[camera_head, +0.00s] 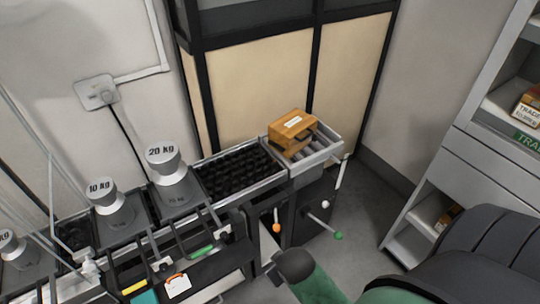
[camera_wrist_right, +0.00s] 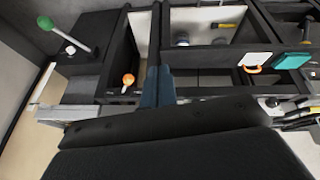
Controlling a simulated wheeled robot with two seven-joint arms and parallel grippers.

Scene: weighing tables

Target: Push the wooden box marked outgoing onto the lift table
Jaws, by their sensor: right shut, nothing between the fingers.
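The wooden box (camera_head: 289,124) is brown with a white label on top; the lettering is too small to read. In the head view it sits on a grey roller-topped section (camera_head: 329,157), apparently the lift table, at the right end of the black roller track (camera_head: 238,173). My right gripper (camera_wrist_right: 160,85) shows in the right wrist view, its fingers shut and empty over the front of the bench. The box cannot be made out in that view. My left gripper is in neither view.
Levers with an orange knob (camera_head: 276,227), a green knob (camera_head: 338,236) and a white knob (camera_head: 325,204) stick out below the roller section. A 20 kg weight (camera_head: 166,164) and a 10 kg weight (camera_head: 104,199) stand left. Grey shelves (camera_head: 463,158) stand right.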

